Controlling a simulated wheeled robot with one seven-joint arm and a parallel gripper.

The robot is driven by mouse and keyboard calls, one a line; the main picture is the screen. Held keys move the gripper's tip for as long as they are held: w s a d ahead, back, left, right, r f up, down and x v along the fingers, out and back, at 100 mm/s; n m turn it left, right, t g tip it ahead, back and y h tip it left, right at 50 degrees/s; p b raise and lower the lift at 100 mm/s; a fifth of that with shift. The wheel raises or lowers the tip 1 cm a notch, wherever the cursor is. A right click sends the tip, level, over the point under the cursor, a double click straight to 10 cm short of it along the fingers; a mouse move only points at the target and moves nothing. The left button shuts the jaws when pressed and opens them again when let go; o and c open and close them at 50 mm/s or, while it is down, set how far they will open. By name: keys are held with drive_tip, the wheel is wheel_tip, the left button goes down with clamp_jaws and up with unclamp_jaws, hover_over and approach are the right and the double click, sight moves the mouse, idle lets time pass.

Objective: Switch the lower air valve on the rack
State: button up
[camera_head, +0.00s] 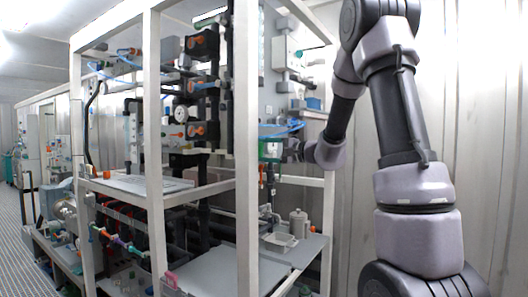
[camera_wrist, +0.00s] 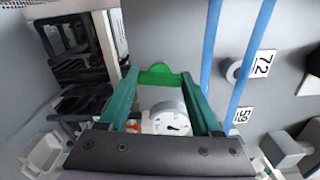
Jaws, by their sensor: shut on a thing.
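My gripper (camera_wrist: 160,76) reaches to the right side of the rack, and in the head view it (camera_head: 272,150) is small and partly hidden by the rack's post. In the wrist view its two green fingers close in on a green, round-topped piece (camera_wrist: 158,73), which appears to be the air valve's handle. The piece lies between the fingertips and its lower part is hidden. Which way the valve is turned cannot be told.
Two blue hoses (camera_wrist: 246,72) run close beside the right finger in the wrist view. Label plates reading 72 (camera_wrist: 263,64) and 59 (camera_wrist: 243,114) are on the grey panel. The white rack post (camera_head: 247,150) stands close to my gripper. A white jar (camera_head: 298,222) is on the lower shelf.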

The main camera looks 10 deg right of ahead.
drive_tip(key=shift+f, duration=0.1)
drive_tip(key=o, duration=1.4)
drive_tip(key=v, duration=1.1)
drive_tip(key=shift+a, duration=0.15)
